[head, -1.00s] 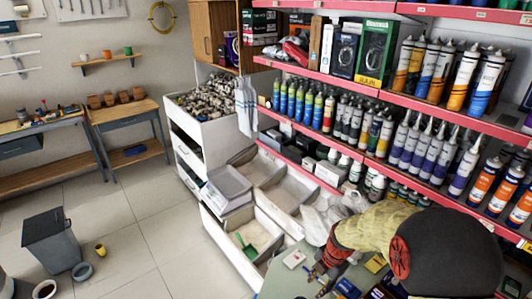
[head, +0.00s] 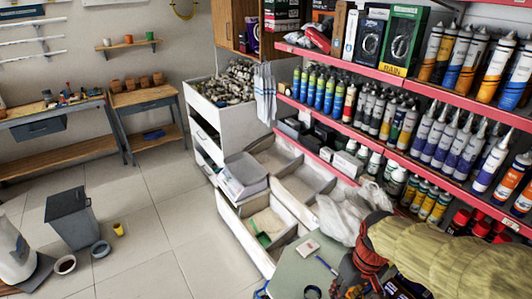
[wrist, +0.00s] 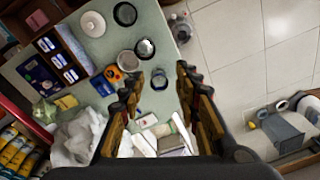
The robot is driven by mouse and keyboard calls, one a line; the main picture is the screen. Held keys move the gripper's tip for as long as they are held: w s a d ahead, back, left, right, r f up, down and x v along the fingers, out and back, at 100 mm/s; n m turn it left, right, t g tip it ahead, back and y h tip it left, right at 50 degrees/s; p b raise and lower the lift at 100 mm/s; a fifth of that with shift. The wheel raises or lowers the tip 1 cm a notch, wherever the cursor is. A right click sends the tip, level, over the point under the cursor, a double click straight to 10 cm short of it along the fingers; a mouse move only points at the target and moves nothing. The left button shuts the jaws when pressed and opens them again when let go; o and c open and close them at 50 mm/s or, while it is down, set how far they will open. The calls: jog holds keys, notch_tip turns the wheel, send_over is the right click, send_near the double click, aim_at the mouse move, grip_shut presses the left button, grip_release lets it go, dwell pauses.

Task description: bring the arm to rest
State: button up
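My gripper (wrist: 158,88) shows in the wrist view with its two fingers spread apart and nothing held between them. It is above a pale green counter (wrist: 98,48). White packets (wrist: 165,135) show in the gap between the fingers, farther below. In the head view my arm reaches in from the lower right, over the counter (head: 297,262). My fingertips cannot be made out clearly there.
Dark round cups (wrist: 145,48), a white lid (wrist: 92,23) and blue boxes (wrist: 65,60) are on the counter. A crumpled white bag (head: 345,215) lies by my arm. Shelves of bottles (head: 440,135) rise at the right. Open floor (head: 165,225) is at the left, with a grey bin (head: 72,215).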

jog(key=s+a+r+m+t+b, duration=0.1)
jog(key=s+r+t, duration=0.4)
jog(key=r, duration=0.6)
jog(key=s+m+b, duration=0.1)
jog(key=s+b, duration=0.1)
jog(key=shift+s+a+r+h+b, duration=0.15)
jog(key=shift+s+a+h+b, duration=0.15)
jog(key=shift+s+b, duration=0.1)
